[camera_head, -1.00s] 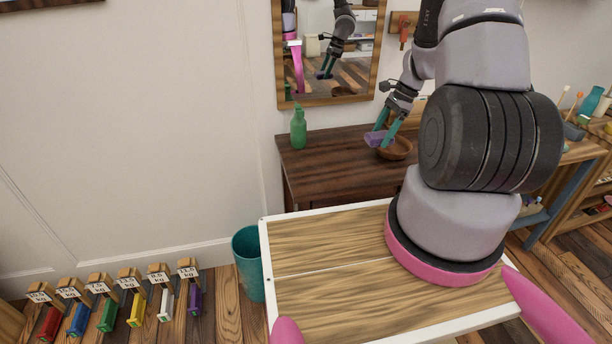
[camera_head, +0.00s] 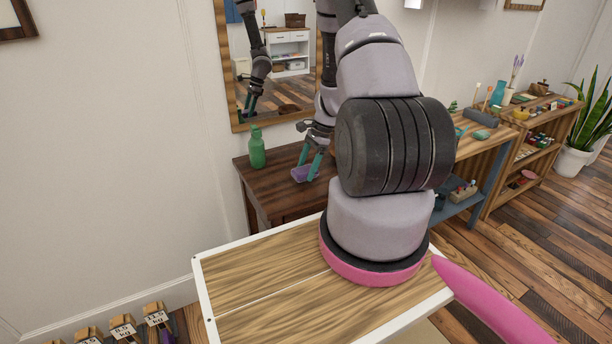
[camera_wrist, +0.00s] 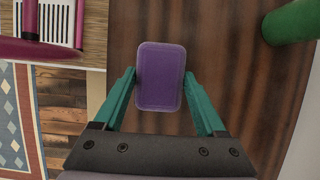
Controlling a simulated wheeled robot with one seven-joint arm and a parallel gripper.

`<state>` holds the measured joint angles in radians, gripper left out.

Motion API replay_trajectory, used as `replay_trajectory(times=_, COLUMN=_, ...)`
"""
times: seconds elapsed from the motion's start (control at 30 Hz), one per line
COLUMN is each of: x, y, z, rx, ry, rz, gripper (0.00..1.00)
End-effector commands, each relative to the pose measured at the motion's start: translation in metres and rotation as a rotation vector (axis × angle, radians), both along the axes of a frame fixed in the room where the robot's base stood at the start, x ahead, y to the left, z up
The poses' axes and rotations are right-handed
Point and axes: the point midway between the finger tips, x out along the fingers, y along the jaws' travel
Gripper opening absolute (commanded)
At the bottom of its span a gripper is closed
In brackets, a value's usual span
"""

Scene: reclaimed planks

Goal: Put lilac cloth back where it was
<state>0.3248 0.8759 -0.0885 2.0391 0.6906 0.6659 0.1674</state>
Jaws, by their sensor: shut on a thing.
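The lilac cloth (camera_head: 303,173) is a small folded purple pad over the dark wooden table (camera_head: 270,190). My gripper (camera_head: 312,172) is shut on it, with a teal finger at each side. In the wrist view the cloth (camera_wrist: 160,78) lies flat between the fingertips (camera_wrist: 161,75), above the dark wood. I cannot tell whether it touches the tabletop.
A green bottle (camera_head: 257,147) stands on the table left of the cloth; it also shows at the wrist view's upper right (camera_wrist: 292,22). A mirror (camera_head: 277,62) hangs behind. Shelves (camera_head: 535,135) with small items stand right. My arm hides the table's right part.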

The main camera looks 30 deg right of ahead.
Motion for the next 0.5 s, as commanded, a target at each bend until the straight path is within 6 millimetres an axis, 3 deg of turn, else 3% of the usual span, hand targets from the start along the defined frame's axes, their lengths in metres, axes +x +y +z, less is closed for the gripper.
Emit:
replay_trajectory(times=0.17, x=0.0, y=0.0, z=-0.026, rx=0.001, ry=0.001, rz=0.0, gripper=0.21)
replay_trajectory(times=0.5, x=0.0, y=0.0, z=-0.029, rx=0.0, ry=0.001, rz=-0.001, gripper=0.21)
